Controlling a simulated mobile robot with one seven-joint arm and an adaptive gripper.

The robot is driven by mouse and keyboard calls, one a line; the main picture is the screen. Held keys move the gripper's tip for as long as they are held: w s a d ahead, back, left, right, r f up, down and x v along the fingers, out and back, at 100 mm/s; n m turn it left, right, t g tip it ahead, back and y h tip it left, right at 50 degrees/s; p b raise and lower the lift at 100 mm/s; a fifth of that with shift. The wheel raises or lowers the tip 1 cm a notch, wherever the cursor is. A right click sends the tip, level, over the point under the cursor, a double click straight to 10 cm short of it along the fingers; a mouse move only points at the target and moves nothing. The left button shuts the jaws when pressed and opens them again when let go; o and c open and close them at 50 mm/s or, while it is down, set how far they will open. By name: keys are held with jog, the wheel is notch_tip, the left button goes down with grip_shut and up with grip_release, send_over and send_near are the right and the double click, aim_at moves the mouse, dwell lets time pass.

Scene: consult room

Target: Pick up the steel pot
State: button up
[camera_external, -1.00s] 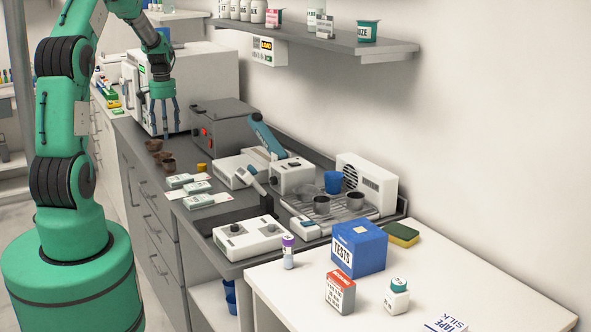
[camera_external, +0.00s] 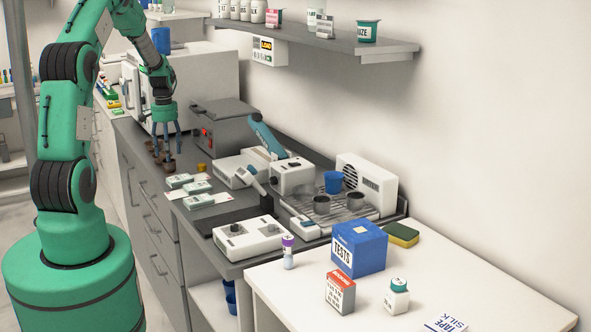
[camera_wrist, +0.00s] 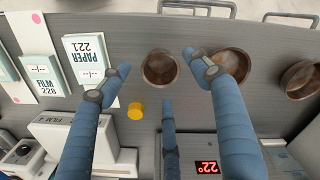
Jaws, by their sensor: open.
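Two grey metal-looking pots stand on the slatted rack in the external view, a left one (camera_external: 321,204) and a right one (camera_external: 355,202). Several small brown round bowls stand on the grey counter further back; one bowl (camera_wrist: 160,68) shows in the wrist view between my fingertips, with a second (camera_wrist: 232,66) behind the right finger and a third (camera_wrist: 302,80) at the right edge. I cannot tell which vessel is the steel pot. My gripper (camera_external: 166,152) is open, pointing down over the bowls, its fingers (camera_wrist: 157,76) spread around the nearest one. Contact cannot be told.
A yellow cap-like piece (camera_wrist: 136,111) lies near the bowl. White-green boxes (camera_external: 190,185) lie further along the counter. A grey box device (camera_external: 222,128) with a red display stands beside my gripper. A white microwave-like cabinet (camera_external: 205,75) is behind it.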

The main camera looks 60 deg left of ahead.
aim_at(169, 166)
dwell(0.3)
jog(key=shift+f+b, duration=0.5)
jog(key=shift+f, duration=2.1)
jog(key=c, duration=1.3)
